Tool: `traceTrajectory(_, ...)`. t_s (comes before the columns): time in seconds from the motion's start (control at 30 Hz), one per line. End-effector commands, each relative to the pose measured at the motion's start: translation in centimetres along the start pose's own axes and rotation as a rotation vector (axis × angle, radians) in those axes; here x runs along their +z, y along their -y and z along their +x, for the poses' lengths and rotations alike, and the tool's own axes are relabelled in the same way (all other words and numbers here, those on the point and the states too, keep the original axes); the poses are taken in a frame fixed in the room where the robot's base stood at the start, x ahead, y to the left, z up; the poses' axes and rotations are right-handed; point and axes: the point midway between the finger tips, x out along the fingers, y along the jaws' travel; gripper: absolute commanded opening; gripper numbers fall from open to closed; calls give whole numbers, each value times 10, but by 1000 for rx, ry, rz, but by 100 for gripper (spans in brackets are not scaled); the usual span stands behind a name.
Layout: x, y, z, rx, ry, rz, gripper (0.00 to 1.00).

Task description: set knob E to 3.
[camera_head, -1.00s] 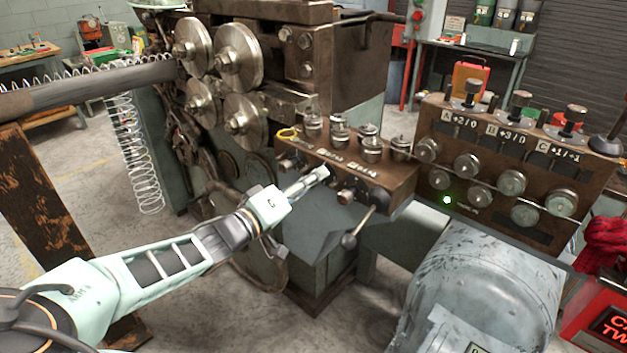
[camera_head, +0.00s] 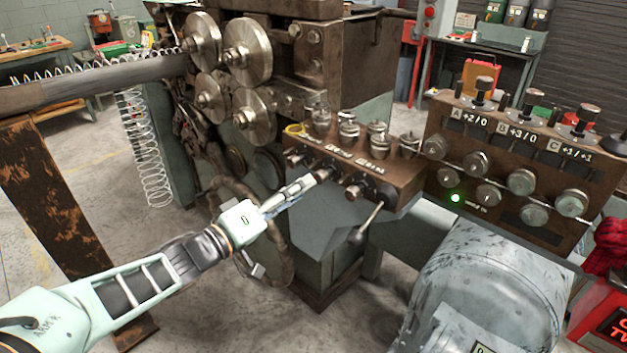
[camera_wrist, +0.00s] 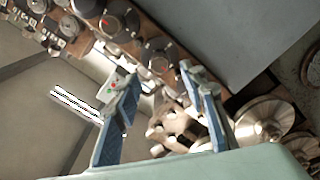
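A brown control box (camera_head: 405,184) carries a row of small dark knobs on its front face, under white labels too small to read. I cannot tell which knob is E. One knob (camera_head: 323,174) is right by my gripper (camera_head: 306,182), and another knob (camera_head: 354,192) lies to its right. Whether the fingertips touch the nearer knob cannot be told. In the wrist view my gripper (camera_wrist: 165,98) has its two blue-padded fingers apart, with blurred parts visible between them. Dark round knobs (camera_wrist: 157,56) show above the fingers there. No knob setting is readable.
A lever with a ball end (camera_head: 358,236) sticks out from the box's right front. Metal cylinders (camera_head: 348,132) stand on its top. A second panel (camera_head: 490,145) with round knobs and a green light is to the right. Steel rollers (camera_head: 246,50) are behind left. A grey motor housing (camera_head: 470,290) is at front right.

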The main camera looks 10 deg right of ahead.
Motion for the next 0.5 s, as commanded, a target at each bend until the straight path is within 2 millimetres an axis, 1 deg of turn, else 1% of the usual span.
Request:
traceTrajectory(0.03, -1, 1, -11, -3, -3, 0, 39)
traceTrajectory(0.2, -1, 1, -35, -2, -2, 1, 39)
traceTrajectory(0.33, 0, 0, -42, -1, 0, 0, 39)
traceTrajectory(0.5, 0, 0, -44, 0, 0, 0, 39)
